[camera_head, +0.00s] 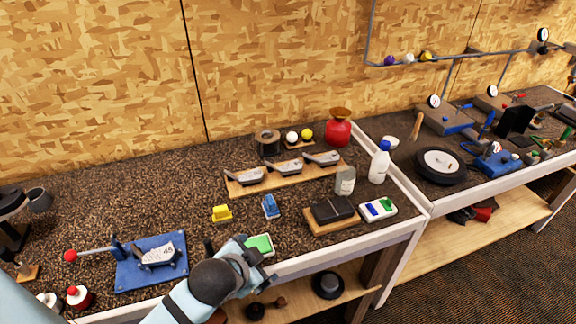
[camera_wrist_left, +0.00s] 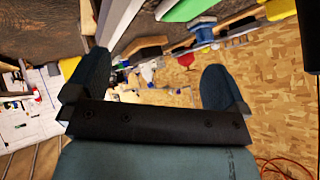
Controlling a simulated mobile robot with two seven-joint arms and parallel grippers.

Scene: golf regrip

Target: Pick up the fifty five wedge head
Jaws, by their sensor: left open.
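Three grey wedge heads lie in a row on a wooden rack (camera_head: 288,178): a left one (camera_head: 250,176), a middle one (camera_head: 286,168) and a right one (camera_head: 322,158). Their numbers are too small to read, so I cannot tell which is the fifty five. Another wedge head (camera_head: 158,255), marked with what looks like 45, sits on a blue fixture (camera_head: 130,275). My left gripper (camera_wrist_left: 155,78) is open with nothing between its fingers. In the head view its arm reaches the bench's front edge, beside a green-topped block, apart from the rack. My right gripper is not in view.
A yellow block (camera_head: 222,213) and a blue block (camera_head: 271,207) lie in front of the rack. A dark block on a wooden board (camera_head: 334,228), a grey can (camera_head: 345,181) and a white bottle (camera_head: 379,163) stand right. A red-knobbed lever (camera_head: 72,256) is left. The bench's back left is clear.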

